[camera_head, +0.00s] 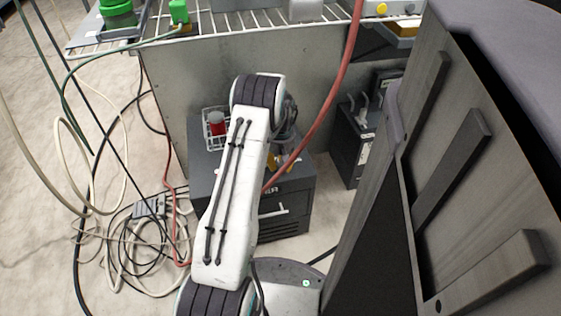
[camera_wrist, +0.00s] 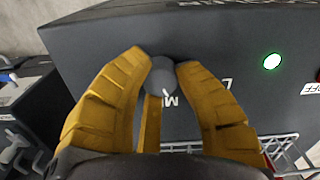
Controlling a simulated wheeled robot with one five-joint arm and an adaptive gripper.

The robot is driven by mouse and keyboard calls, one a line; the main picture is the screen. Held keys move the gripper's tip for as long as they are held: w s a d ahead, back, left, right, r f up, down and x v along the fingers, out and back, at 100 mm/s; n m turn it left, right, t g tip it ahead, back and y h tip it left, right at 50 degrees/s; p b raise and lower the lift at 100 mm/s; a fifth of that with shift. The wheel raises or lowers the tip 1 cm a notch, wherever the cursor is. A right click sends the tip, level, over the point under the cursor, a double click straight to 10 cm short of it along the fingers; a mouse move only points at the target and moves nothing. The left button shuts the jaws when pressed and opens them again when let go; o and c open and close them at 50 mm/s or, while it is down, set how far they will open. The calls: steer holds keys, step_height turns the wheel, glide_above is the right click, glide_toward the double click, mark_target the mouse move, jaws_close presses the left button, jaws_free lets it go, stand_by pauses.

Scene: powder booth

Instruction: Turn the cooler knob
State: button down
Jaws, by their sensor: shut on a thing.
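The cooler (camera_head: 294,208) is a dark grey box on the floor below the bench in the head view. Its dark face fills much of the wrist view (camera_wrist: 215,45). The cooler knob (camera_wrist: 161,76) is a small round grey knob with a pale pointer mark, beside white lettering. My gripper (camera_wrist: 162,64) has its yellow fingers closed around the knob, one on each side. In the head view my arm hides the knob and most of my gripper; only a bit of yellow finger shows.
A lit green lamp (camera_wrist: 272,61) and an OFF label are on the cooler face. A wire basket (camera_head: 215,128) with a red-topped item sits on the cooler. A red hose (camera_head: 337,95) hangs beside my arm. Cables (camera_head: 150,240) lie left; a dark box (camera_head: 352,145) stands right.

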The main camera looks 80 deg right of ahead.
steer(key=m+p, duration=0.1)
steer(key=m, duration=0.3)
steer(key=shift+a+f+m, duration=0.1)
steer(key=shift+m, duration=0.2)
steer(key=m, duration=0.3)
steer(key=shift+m+p, duration=0.3)
steer(key=shift+m, duration=0.1)
steer(key=m, duration=0.8)
steer(key=shift+p, duration=0.35)
steer(key=shift+m, duration=0.5)
steer(key=c, duration=0.9)
jaws_free()
